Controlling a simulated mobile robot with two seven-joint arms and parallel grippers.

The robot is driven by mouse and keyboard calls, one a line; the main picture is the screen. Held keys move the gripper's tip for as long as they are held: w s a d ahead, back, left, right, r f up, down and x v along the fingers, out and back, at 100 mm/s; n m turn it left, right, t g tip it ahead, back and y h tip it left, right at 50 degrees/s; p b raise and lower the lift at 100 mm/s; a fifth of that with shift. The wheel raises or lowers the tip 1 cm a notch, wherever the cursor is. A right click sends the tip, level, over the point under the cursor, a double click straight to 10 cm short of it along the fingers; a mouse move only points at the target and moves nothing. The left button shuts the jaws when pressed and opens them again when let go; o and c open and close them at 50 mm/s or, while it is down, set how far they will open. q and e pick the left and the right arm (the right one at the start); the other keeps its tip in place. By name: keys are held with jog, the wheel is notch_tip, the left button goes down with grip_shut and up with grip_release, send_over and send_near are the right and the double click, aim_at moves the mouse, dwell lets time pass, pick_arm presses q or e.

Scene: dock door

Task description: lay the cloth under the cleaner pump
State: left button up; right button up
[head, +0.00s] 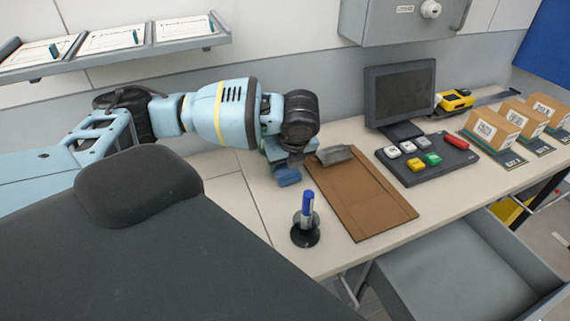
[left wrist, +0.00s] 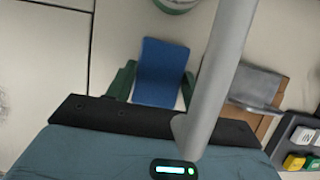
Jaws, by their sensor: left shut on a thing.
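My left gripper (head: 283,165) is low over the light worktop, left of the brown clipboard. It is shut on a folded blue cloth (head: 287,177). In the left wrist view the blue cloth (left wrist: 160,75) lies between the green fingers (left wrist: 154,88). A round pale thing with a green band (left wrist: 177,4), cut off by the top edge of that view, stands apart from the cloth; it may be the base of the cleaner pump. In the head view my left arm hides most of that area, and I cannot make out the pump clearly. My right gripper is not in view.
The clipboard (head: 365,195) with a grey clip (head: 334,155) lies beside my gripper. A blue marker in a black stand (head: 305,227) is nearer the front edge. A monitor (head: 400,92), button panel (head: 428,158) and boxes (head: 495,126) stand to the right. A drawer (head: 455,270) is open below.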

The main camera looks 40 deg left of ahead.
pick_arm(q)
jog(key=shift+s+a+f, duration=0.1)
jog(key=shift+s+f, duration=0.05)
jog(key=shift+f, duration=0.2)
jog(key=shift+f, duration=0.1)
jog(key=o, duration=1)
jog(key=shift+c, duration=0.2)
jog(key=v, duration=1.2)
